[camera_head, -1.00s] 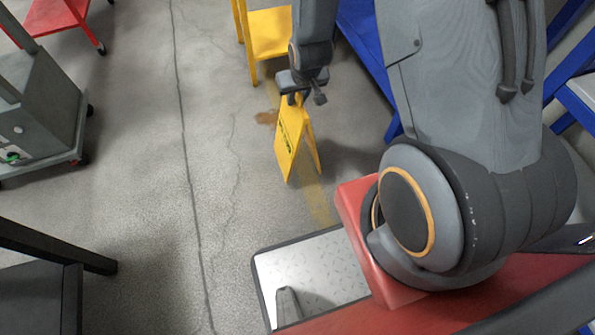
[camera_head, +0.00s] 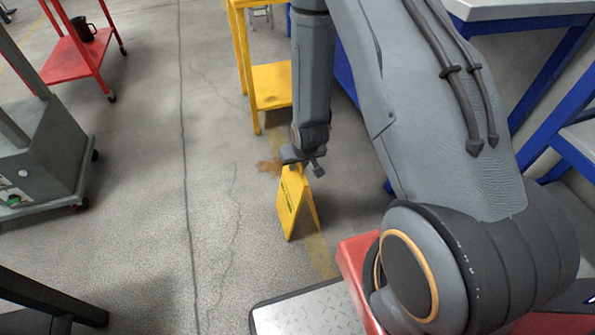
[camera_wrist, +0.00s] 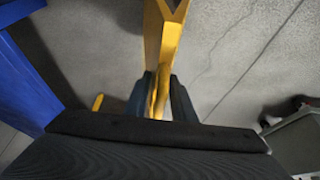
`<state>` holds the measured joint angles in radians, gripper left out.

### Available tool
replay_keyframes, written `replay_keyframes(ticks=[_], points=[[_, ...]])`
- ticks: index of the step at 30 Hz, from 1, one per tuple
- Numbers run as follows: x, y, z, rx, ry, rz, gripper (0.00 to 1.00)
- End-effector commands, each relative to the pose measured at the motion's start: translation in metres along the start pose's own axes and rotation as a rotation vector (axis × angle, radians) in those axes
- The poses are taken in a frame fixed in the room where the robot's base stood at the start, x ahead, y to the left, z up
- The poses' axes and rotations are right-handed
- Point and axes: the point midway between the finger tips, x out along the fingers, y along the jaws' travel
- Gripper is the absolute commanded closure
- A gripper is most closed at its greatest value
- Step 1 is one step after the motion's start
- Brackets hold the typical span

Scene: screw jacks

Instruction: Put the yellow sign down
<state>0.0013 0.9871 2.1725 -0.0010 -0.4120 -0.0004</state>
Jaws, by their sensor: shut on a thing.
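The yellow sign (camera_head: 290,207) is a folding A-shaped floor sign with dark lettering on its face. In the head view it is upright with its two panels spread, at or very near the floor; I cannot tell for sure whether its feet touch. My gripper (camera_head: 302,165) is above it, shut on its top edge. In the wrist view the sign (camera_wrist: 162,50) runs up from between the two dark fingers (camera_wrist: 160,97), which close on its top from both sides. The fingertips are partly hidden in the head view.
A yellow cart (camera_head: 270,88) stands just behind the sign. Blue-legged workbenches (camera_head: 540,60) are at the right, a grey machine (camera_head: 40,150) on casters and a red cart (camera_head: 75,55) with a dark mug at the left. Open concrete lies left of the sign.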

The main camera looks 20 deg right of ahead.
Motion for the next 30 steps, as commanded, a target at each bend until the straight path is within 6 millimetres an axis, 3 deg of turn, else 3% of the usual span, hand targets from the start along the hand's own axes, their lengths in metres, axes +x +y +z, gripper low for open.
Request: replay_keyframes(ticks=[6, 17, 18, 21, 30], points=[[0.025, 0.000, 0.010, 0.000, -0.001, 0.000, 1.00], [0.027, 0.000, 0.011, 0.000, 0.001, 0.000, 1.00], [0.027, 0.000, 0.012, 0.000, -0.001, 0.000, 0.74], [0.027, 0.000, 0.011, 0.000, -0.001, 0.000, 0.58], [0.026, 0.000, 0.011, 0.000, -0.001, 0.000, 0.58]])
